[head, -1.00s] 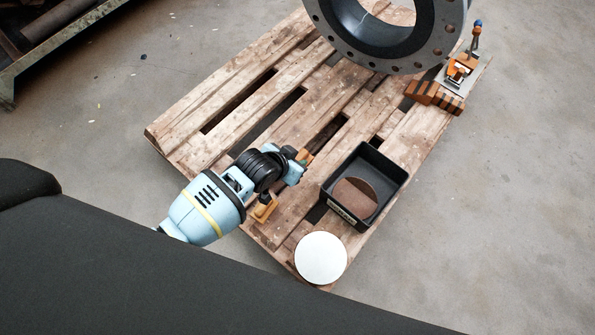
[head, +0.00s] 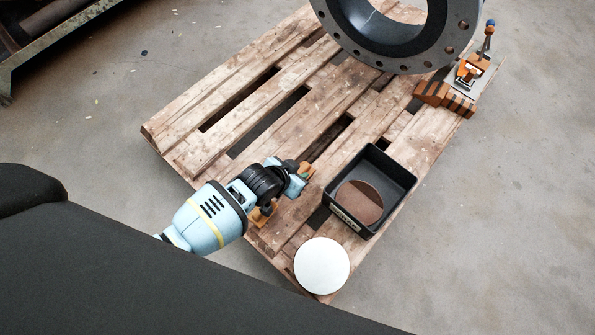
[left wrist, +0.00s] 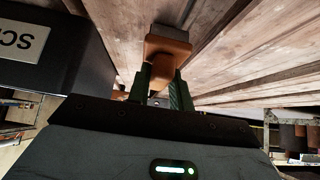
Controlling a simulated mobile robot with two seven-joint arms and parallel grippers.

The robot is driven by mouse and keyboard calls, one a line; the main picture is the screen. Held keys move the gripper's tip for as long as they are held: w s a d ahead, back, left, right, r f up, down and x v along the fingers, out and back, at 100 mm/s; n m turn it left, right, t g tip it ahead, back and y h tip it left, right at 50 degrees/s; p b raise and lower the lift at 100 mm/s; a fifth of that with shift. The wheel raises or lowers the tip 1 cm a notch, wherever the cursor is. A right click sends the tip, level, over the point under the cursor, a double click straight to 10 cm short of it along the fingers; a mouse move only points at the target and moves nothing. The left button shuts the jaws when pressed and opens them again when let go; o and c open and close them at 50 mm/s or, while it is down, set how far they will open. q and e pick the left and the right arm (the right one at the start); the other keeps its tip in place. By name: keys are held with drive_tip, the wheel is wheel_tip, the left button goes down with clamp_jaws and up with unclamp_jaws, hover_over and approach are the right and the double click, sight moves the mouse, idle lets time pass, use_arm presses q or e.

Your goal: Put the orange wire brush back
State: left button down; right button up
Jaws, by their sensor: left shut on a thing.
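My left gripper (head: 299,183) is over the near part of the wooden pallet, left of the black tray. It is shut on the orange wire brush. In the head view, orange ends of the brush (head: 262,214) show on both sides of the gripper, and its middle is hidden behind the gripper. In the left wrist view, the orange brush (left wrist: 167,46) sits between the green fingers (left wrist: 162,88), with pallet boards behind it. I cannot tell whether the brush touches the boards. My right gripper is not in view.
The pallet (head: 270,90) carries a large dark flanged pipe (head: 400,45) at the back and an orange-striped tool (head: 447,98) at the right. A black tray (head: 398,172) holds a brown disc (head: 360,201). A white disc (head: 322,266) lies at the near corner. Left boards are clear.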

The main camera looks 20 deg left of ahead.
use_arm(q)
drive_tip(key=shift+f, duration=0.15)
drive_tip(key=c, duration=1.3)
unclamp_jaws()
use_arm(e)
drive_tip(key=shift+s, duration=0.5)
use_arm(q)
drive_tip(key=shift+o, duration=0.2)
drive_tip(key=shift+r, duration=0.2)
drive_tip(key=p+v, duration=0.7)
drive_tip(key=v, duration=0.5)
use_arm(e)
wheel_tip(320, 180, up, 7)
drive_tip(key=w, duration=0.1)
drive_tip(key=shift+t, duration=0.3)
use_arm(q)
drive_tip(key=shift+f, duration=0.1)
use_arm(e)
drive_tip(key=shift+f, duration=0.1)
